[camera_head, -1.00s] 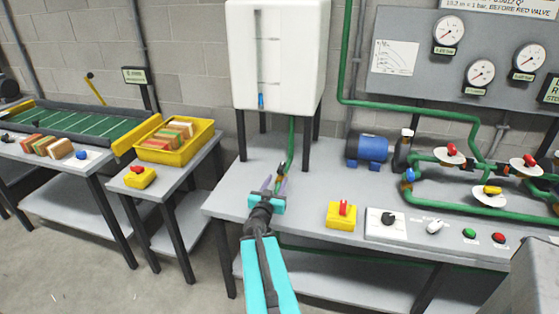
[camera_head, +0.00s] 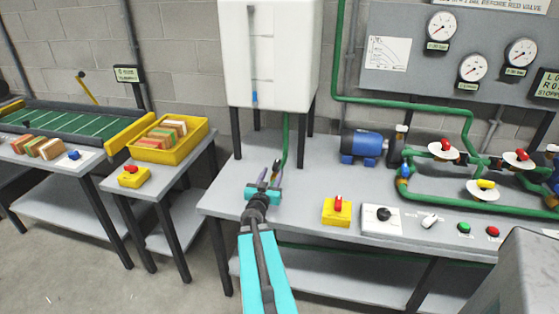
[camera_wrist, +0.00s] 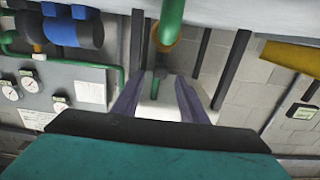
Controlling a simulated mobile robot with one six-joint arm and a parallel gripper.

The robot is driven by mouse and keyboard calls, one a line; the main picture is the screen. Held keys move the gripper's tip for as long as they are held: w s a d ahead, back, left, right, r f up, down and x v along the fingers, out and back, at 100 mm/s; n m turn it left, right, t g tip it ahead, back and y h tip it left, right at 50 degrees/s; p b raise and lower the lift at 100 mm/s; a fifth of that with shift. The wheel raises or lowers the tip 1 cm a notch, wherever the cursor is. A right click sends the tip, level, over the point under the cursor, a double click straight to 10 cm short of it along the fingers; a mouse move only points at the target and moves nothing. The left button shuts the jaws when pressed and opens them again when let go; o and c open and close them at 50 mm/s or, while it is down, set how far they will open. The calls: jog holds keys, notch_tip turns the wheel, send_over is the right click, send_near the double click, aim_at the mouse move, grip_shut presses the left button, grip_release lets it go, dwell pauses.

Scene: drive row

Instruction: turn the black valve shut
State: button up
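My gripper (camera_head: 268,177) is over the grey bench, in front of the green pipe (camera_head: 287,138) that comes down from the white tank (camera_head: 268,55). Its purple fingers are apart in the wrist view (camera_wrist: 160,92), with nothing held between them. A small dark fitting (camera_head: 276,164) on that pipe, just beyond the fingertips, may be the black valve. In the wrist view a dark piece (camera_wrist: 160,72) by the green pipe shows between and beyond the fingers. I cannot tell its handle's position or whether a finger touches it.
The tank's black legs (camera_head: 307,140) stand around the pipe. A blue pump (camera_head: 362,146) is to the right, before red-handled valves (camera_head: 445,146) and a yellow-handled valve (camera_head: 486,184). A yellow switch box (camera_head: 337,213) and a control panel (camera_head: 381,228) line the bench front.

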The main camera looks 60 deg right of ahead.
aim_at(279, 160)
jog(key=shift+p+x, duration=0.65)
jog(key=shift+x, duration=4.85)
grip_shut()
